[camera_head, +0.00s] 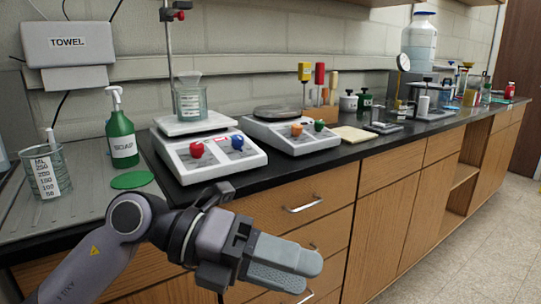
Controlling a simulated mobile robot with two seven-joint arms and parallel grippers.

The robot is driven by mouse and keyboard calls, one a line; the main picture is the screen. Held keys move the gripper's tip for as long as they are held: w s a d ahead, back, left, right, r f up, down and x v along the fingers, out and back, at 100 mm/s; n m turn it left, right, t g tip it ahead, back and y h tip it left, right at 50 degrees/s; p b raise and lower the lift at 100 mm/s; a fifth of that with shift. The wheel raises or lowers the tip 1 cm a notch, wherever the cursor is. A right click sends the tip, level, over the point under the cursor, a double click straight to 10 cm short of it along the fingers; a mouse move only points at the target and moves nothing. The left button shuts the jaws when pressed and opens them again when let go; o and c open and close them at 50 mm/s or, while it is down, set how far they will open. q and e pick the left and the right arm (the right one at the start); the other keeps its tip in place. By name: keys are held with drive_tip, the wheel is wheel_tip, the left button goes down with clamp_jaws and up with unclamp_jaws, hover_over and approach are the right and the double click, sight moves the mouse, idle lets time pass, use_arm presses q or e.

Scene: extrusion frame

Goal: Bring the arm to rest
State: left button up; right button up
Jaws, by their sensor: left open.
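My left arm comes in from the lower left, in front of the bench. My left gripper (298,267) points to the right, in front of the wooden drawers and below the black bench edge. Its two grey fingers overlap from this angle, so the gap between them barely shows. It is open, and I see nothing held in it. My right gripper is not in view.
The black benchtop (300,180) runs along the wall. On it stand a green soap bottle (121,135), a glass beaker (48,172), two white hotplates (207,155) and several tools. Drawers (310,200) lie behind my gripper. The floor (470,250) at right is clear.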

use_arm(q)
drive_tip(key=w+a+f+n+t+h, duration=0.2)
drive_tip(key=w+a+n+t+h, duration=0.15)
drive_tip(key=n+t, duration=0.65)
drive_tip(key=w+a+f+n+t+h, duration=0.2)
drive_tip(key=a+n+t, duration=0.2)
drive_tip(key=n+t, duration=0.5)
drive_tip(key=w+a+f+n+t+y, duration=0.1)
drive_tip(key=a+f+n+y, duration=0.2)
drive_tip(key=f+n+y, duration=0.35)
drive_tip(key=a+f+n+t+y, duration=0.1)
drive_tip(key=a+f+n+y, duration=0.4)
drive_tip(key=n, duration=0.3)
drive_tip(key=s+a+f+n+g+y, duration=0.35)
drive_tip(key=s+f, duration=0.45)
drive_tip(key=f, duration=0.4)
drive_tip(key=s+a+f+n+g+y, duration=0.25)
drive_tip(key=s+f+g, duration=0.35)
drive_tip(key=f, duration=0.6)
wheel_tip(320, 180, up, 13)
drive_tip(key=s+t+p, duration=0.1)
drive_tip(key=p, duration=1.3)
drive_tip(key=shift+s+a+n+y+p, duration=0.15)
drive_tip(key=shift+a+n+y+p, duration=0.2)
drive_tip(key=shift+a+p, duration=0.1)
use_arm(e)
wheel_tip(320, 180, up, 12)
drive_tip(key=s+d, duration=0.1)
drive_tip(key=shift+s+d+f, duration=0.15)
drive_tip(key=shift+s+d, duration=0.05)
